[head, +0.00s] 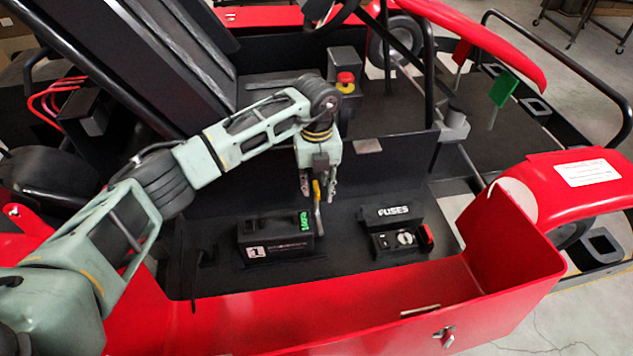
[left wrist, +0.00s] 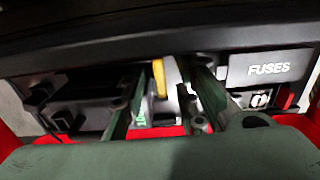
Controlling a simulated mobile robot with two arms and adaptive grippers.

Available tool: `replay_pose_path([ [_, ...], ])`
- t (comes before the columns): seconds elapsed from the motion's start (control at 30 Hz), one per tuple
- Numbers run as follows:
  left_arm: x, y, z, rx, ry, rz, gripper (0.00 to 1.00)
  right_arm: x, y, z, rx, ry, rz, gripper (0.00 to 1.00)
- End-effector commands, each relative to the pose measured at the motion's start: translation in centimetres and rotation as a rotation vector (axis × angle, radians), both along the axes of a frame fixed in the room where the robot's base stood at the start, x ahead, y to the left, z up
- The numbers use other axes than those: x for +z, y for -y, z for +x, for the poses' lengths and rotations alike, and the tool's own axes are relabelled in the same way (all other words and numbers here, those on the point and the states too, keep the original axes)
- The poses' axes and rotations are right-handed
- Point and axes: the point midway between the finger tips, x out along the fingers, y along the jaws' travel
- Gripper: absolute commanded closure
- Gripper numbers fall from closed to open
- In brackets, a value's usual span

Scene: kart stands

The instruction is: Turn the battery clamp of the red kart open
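The battery (head: 265,243) is a black box with a white label and a green tag, standing in the red kart's (head: 500,270) side bay. The clamp lever (head: 317,192), yellow at the top with a metal rod below, stands upright at the battery's right end. My left gripper (head: 318,190) points down over it, with its fingers apart on either side of the lever. In the left wrist view the yellow lever (left wrist: 159,78) shows between the open fingers (left wrist: 165,100), nearer the left one. Contact with the lever cannot be told. My right gripper is not in view.
A fuse box (head: 398,240) with its lid raised and a red part stands right of the battery. A red bodywork wall runs along the front of the bay. A dark upright panel (head: 385,170) stands behind, with a red and yellow stop button (head: 345,82) beyond.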

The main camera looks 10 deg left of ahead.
Motion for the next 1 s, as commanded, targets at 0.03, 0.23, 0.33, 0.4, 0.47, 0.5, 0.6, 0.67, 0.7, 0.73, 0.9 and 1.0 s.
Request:
replay_pose_path([
  [0.03, -0.01, 0.01, -0.01, 0.000, 0.000, 0.000, 0.72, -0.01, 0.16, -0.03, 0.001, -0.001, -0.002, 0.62],
  [0.23, 0.02, 0.01, -0.01, 0.000, 0.000, 0.000, 0.88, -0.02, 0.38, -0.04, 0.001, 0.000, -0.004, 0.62],
  [0.33, 0.03, 0.01, 0.00, 0.000, 0.000, 0.000, 0.96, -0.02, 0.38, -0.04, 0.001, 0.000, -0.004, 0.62],
  [0.4, 0.04, 0.01, 0.00, 0.000, 0.000, -0.001, 1.00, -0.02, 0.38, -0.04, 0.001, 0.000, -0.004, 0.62],
  [0.47, 0.04, 0.01, 0.00, 0.000, 0.000, -0.001, 1.00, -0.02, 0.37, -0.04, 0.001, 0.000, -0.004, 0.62],
  [0.5, 0.05, 0.01, 0.00, 0.000, 0.000, -0.001, 1.00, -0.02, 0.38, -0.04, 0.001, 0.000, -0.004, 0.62],
  [0.6, 0.06, 0.01, 0.01, 0.000, 0.000, -0.001, 1.00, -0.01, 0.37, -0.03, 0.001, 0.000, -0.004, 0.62],
  [0.67, 0.06, 0.01, 0.01, 0.000, 0.000, -0.001, 1.00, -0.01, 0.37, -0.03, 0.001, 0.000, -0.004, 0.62],
  [0.7, 0.06, 0.01, 0.01, 0.000, 0.000, -0.001, 1.00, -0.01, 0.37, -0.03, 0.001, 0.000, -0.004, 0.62],
  [0.73, 0.07, 0.01, 0.01, 0.000, 0.000, -0.001, 1.00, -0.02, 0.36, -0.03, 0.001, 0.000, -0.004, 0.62],
  [0.9, 0.07, -0.01, 0.03, 0.001, 0.000, -0.001, 1.00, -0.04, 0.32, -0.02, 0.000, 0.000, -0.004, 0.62],
  [1.0, 0.03, -0.19, 0.08, 0.008, 0.000, -0.001, 1.00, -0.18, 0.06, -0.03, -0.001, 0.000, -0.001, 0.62],
])
